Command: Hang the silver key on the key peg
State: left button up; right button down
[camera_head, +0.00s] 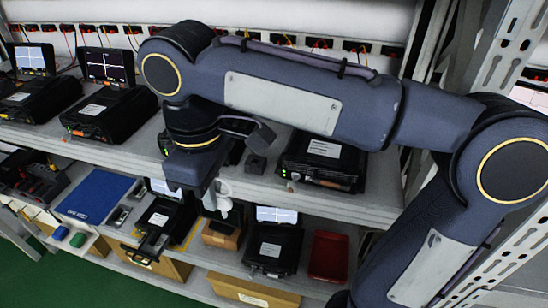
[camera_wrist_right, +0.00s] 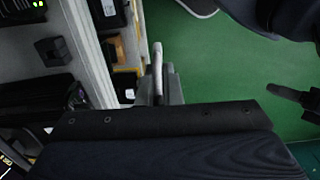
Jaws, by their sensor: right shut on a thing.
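My right gripper (camera_head: 206,194) hangs from the bent right arm in front of the upper shelf's edge in the head view, its fingertips hard to make out. In the right wrist view the right gripper (camera_wrist_right: 159,85) is shut on a thin pale metallic piece, which looks like the silver key (camera_wrist_right: 157,56); its rounded end sticks out past the fingers. The key is not clear in the head view. I cannot make out the key peg for sure in either view.
The upper shelf (camera_head: 385,206) carries black test units and a small dark block (camera_head: 256,165). Green floor (camera_wrist_right: 215,70) lies open beside the shelves.

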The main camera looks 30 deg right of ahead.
jog(key=p, duration=0.3)
send_over(248, 160)
jog(key=shift+s+a, duration=0.1)
jog(key=f, duration=0.3)
jog(key=shift+d, duration=0.2)
jog(key=shift+f, duration=0.25)
jog(key=shift+f, duration=0.2)
jog(key=c, duration=1.6)
grip_release()
jog(key=shift+r, duration=0.15)
notch_tip(248, 160, up, 8)
jog(key=shift+w+f+p, duration=0.2)
jog(key=shift+p, duration=0.15)
